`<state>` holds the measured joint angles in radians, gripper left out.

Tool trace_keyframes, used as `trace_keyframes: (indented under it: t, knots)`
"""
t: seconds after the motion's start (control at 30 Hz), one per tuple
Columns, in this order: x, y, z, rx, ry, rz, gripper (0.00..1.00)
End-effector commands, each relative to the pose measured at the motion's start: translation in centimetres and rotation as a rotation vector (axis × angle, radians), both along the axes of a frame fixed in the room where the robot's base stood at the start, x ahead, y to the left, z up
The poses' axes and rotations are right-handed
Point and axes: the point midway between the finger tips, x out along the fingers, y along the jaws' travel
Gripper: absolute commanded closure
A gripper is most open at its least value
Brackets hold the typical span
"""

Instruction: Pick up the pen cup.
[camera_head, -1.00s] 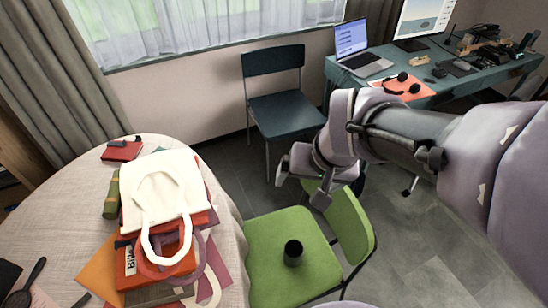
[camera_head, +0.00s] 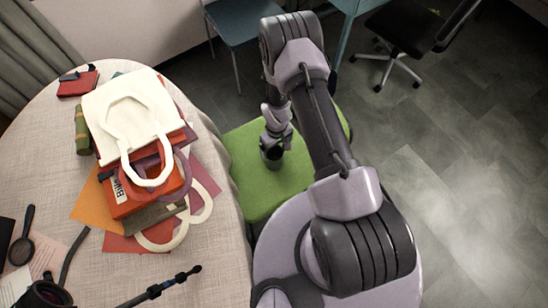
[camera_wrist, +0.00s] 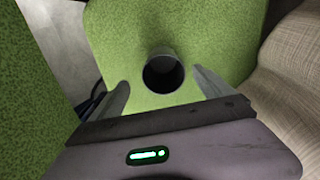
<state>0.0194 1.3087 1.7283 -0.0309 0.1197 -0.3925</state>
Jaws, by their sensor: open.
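The pen cup is a dark, empty-looking cylinder standing upright on the green seat of a chair. In the wrist view the pen cup (camera_wrist: 163,72) is seen from above, its dark round mouth facing the camera. My gripper (camera_wrist: 160,80) is open, with one finger to each side of the cup and visible gaps between. In the head view my gripper (camera_head: 274,132) points down over the green chair (camera_head: 250,193), and the dark cup (camera_head: 271,157) shows just below it, partly covered. I cannot tell the exact height of the fingers above the seat.
A round table (camera_head: 40,180) with a beige cloth stands left of the chair, its cloth edge close by. It bears a white bag (camera_head: 110,105), books, papers and a magnifier (camera_head: 22,245). The chair's green backrest (camera_wrist: 30,90) rises beside the gripper. A blue chair (camera_head: 235,25) stands behind.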

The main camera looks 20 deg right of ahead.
Motion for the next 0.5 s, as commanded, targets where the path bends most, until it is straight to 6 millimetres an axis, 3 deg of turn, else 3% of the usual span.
trace_keyframes:
  t: [0.03, 0.13, 0.37, 0.5]
  knots:
    - [-0.1, 0.0, -2.2, 0.0, 0.002, 0.0, 0.09]
    - [0.0, 0.0, -4.7, 0.001, 0.001, -0.001, 0.09]
    - [0.0, 0.1, -7.1, 0.0, 0.001, -0.002, 0.09]
    - [0.2, 0.6, -9.6, 0.001, 0.001, -0.002, 0.09]
